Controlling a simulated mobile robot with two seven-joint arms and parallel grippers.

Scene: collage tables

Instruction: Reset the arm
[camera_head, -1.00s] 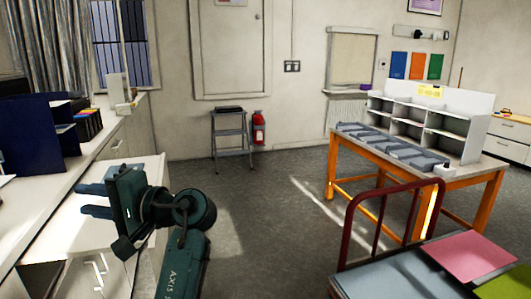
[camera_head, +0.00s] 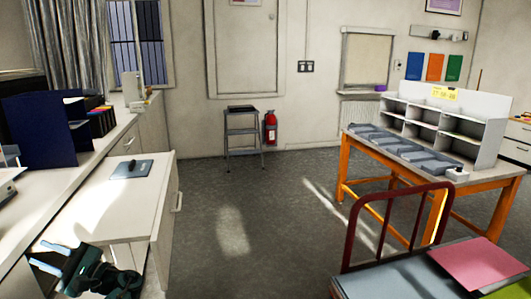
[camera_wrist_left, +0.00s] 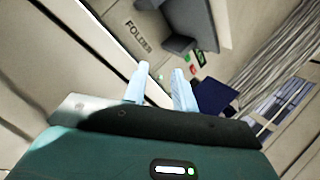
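My left gripper (camera_head: 36,254) is low at the left edge of the head view, beside the front of the white pull-out surface (camera_head: 95,215). Its two pale blue fingers point left and stand apart with nothing between them. In the left wrist view the fingers (camera_wrist_left: 160,70) also show a clear gap and hold nothing. Most of my left arm is cut off by the bottom of the head view. My right gripper is in neither view.
A blue-grey pad (camera_head: 128,185) with a small black object (camera_head: 132,168) lies on the pull-out surface. A dark blue divider (camera_head: 40,130) stands on the left counter. A red-railed cart (camera_head: 352,225) and an orange-legged table (camera_head: 345,165) stand right. The middle floor is open.

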